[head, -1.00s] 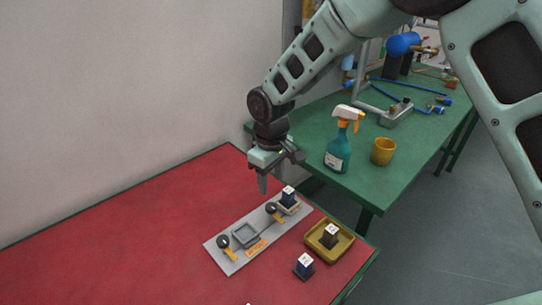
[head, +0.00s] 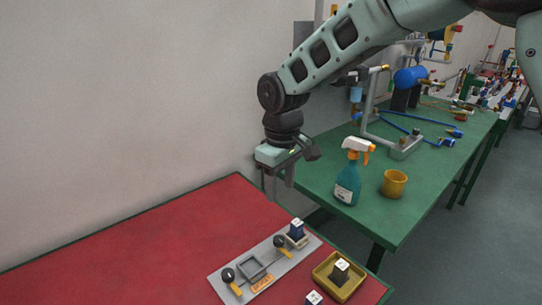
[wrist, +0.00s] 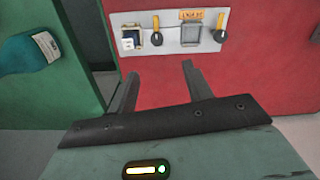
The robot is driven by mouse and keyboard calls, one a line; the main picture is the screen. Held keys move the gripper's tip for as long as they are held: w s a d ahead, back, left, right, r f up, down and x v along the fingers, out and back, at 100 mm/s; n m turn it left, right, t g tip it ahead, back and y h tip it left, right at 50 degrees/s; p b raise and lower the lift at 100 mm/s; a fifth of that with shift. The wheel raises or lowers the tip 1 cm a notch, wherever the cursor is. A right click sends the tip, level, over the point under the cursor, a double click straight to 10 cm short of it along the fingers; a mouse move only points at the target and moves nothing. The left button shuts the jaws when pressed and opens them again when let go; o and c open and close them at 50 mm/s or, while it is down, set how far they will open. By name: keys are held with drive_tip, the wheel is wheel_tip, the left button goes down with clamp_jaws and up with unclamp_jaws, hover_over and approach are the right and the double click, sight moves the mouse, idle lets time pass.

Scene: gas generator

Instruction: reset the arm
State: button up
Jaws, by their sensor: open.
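My gripper (head: 275,184) hangs from my raised arm above the back edge of the red table (head: 140,250), near its far corner. Its two fingers point down and stand apart with nothing between them. In the wrist view my gripper (wrist: 158,85) is also empty and open, with the red table surface (wrist: 255,70) beyond it. The grey plate (head: 262,286) with black-knobbed yellow levers lies on the red table, below and to the right of the gripper, apart from it.
A dark cube (head: 297,231) sits at the plate's far end. A yellow tray (head: 323,279) holds another cube (head: 341,271); a third cube (head: 313,299) is at the bottom edge. The green table (head: 430,185) carries a spray bottle (head: 348,180), yellow cup (head: 394,184) and pipework. A wall stands at left.

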drive_tip(key=s+d+r, duration=0.1)
drive_tip(key=s+d, duration=0.3)
drive_tip(key=s, duration=1)
drive_tip(key=s+d+r+m, duration=0.1)
drive_tip(key=s+d, duration=0.3)
drive_tip(key=s, duration=1)
drive_tip(key=shift+s+d+r+m+y, duration=0.15)
drive_tip(key=shift+r+m+y, duration=0.05)
drive_tip(key=shift+m+y, duration=0.1)
